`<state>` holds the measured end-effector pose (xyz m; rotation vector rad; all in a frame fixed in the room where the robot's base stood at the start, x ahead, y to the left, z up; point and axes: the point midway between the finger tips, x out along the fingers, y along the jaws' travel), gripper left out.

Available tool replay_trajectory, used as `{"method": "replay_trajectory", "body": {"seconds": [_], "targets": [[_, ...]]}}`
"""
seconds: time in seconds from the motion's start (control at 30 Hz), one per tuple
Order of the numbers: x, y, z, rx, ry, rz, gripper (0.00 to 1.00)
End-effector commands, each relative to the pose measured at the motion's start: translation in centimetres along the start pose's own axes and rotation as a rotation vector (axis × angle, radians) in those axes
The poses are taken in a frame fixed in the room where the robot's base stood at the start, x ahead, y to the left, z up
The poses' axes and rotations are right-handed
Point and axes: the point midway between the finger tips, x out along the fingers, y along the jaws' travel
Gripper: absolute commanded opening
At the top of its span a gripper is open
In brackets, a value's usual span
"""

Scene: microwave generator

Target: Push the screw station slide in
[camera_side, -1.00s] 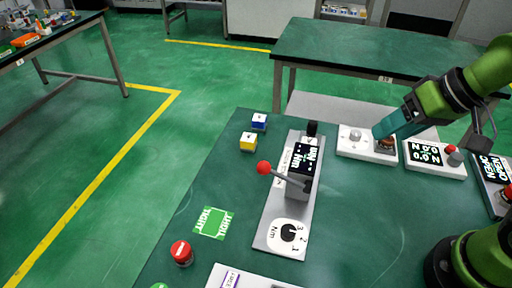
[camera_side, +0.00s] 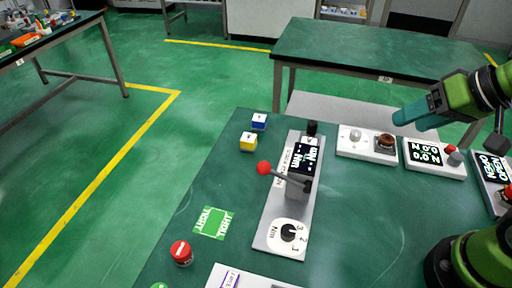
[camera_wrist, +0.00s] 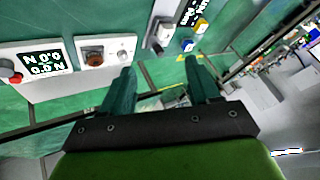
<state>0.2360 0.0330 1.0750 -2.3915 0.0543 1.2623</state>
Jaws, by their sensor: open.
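The grey station plate (camera_side: 268,233), which looks like the screw station, lies on the green table. I cannot tell which part is the slide. Part of the station shows in the wrist view (camera_wrist: 160,36). My gripper (camera_side: 398,119) is above and just right of the white panel with a brown round part, to the right of the station. In the wrist view its two teal fingers (camera_wrist: 160,72) are apart with nothing between them.
The white panel (camera_side: 350,148) holds a silver knob and the brown part (camera_side: 386,141). A numeric display panel (camera_side: 434,158) stands right of it. A red button (camera_side: 181,252) is at front left.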

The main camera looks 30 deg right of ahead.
Motion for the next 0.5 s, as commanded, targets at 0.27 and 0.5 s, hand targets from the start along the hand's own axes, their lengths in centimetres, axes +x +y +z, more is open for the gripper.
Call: {"method": "replay_trajectory", "body": {"seconds": [0.27,0.5], "targets": [[0.1,0.0,0.0,0.0,-0.004,0.001,0.57],[2.9,-0.2,-1.4,0.002,-0.112,0.052,0.57]]}}
